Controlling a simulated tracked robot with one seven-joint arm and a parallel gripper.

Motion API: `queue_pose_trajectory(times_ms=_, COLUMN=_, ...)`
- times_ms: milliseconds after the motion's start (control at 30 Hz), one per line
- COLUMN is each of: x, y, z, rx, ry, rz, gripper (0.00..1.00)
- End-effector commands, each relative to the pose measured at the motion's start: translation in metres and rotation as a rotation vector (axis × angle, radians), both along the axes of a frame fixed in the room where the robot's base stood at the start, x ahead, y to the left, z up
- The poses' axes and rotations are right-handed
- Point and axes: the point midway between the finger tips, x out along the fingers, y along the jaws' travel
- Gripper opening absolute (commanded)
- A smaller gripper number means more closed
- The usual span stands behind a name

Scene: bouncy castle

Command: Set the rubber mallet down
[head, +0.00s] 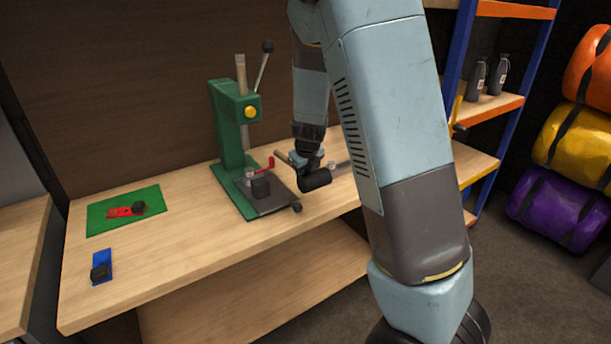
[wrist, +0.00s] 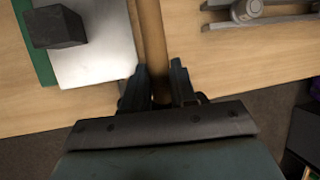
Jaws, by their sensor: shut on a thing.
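The rubber mallet has a black cylindrical head (head: 316,180) and a wooden handle (head: 283,157). In the head view it is at my gripper (head: 302,162), over the workbench to the right of the green press. In the wrist view the brown handle (wrist: 152,40) runs up between the two dark fingers of my gripper (wrist: 160,72), which is shut on it. The mallet head is not clear in the wrist view. I cannot tell whether the mallet touches the bench (head: 180,245).
A grey metal tool (wrist: 250,12) lies to the right. A green mat (head: 108,222) and blue strip (head: 108,258) lie at the bench's left. The bench's middle front is clear.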

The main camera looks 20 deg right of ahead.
Motion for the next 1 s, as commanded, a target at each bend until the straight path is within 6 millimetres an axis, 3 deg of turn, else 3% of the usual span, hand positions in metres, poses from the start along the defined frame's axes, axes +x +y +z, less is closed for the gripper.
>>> queue_pose_trajectory(times_ms=1000, x=-0.072, y=0.035, z=0.04, rx=0.0, ry=0.0, rz=0.003, gripper=0.0)
